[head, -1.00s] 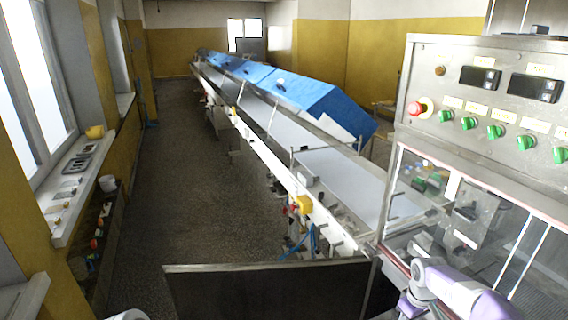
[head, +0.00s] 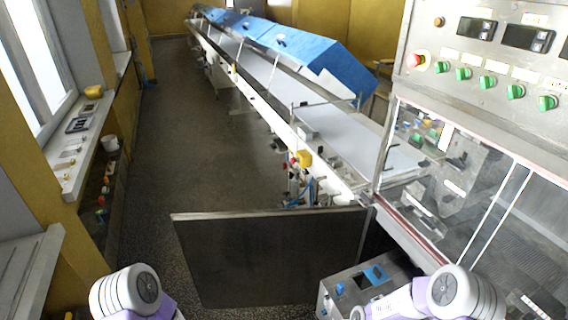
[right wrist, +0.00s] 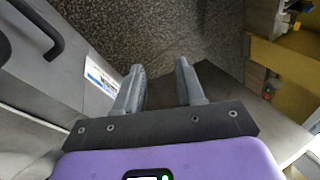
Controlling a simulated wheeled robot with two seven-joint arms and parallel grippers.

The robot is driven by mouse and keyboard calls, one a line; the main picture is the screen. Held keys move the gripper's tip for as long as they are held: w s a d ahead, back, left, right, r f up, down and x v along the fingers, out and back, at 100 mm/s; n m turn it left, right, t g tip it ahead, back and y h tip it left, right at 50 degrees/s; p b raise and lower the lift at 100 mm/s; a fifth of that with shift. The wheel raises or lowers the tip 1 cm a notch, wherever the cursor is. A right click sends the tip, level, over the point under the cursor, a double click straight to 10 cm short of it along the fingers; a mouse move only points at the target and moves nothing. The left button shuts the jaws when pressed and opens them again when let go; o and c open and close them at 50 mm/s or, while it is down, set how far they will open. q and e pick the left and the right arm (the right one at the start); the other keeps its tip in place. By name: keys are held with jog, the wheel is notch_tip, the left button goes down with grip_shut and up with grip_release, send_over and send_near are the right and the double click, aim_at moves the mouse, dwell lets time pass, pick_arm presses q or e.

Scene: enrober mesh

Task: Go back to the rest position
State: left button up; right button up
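My right gripper (right wrist: 160,88) shows in the right wrist view with its two grey fingers apart and nothing between them. Speckled floor lies beyond the fingertips. In the head view only parts of my two arms show at the bottom left and bottom right edges. Neither gripper can be seen in the head view, and my left gripper is out of sight.
The enrober machine (head: 470,75) with its control panel stands at the right. A long conveyor (head: 350,135) with blue covers (head: 300,45) runs back from it. A dark panel (head: 265,260) stands in front. Window sills (head: 85,150) line the left; the floor (head: 190,150) between is clear.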

jog(key=s+a+f+m, duration=0.2)
jog(key=s, duration=0.5)
jog(key=s+a+f+m, duration=0.2)
jog(key=s, duration=0.5)
notch_tip(320, 180, down, 9)
jog(key=w+b, duration=0.1)
jog(key=b, duration=0.9)
jog(key=shift+w, duration=0.15)
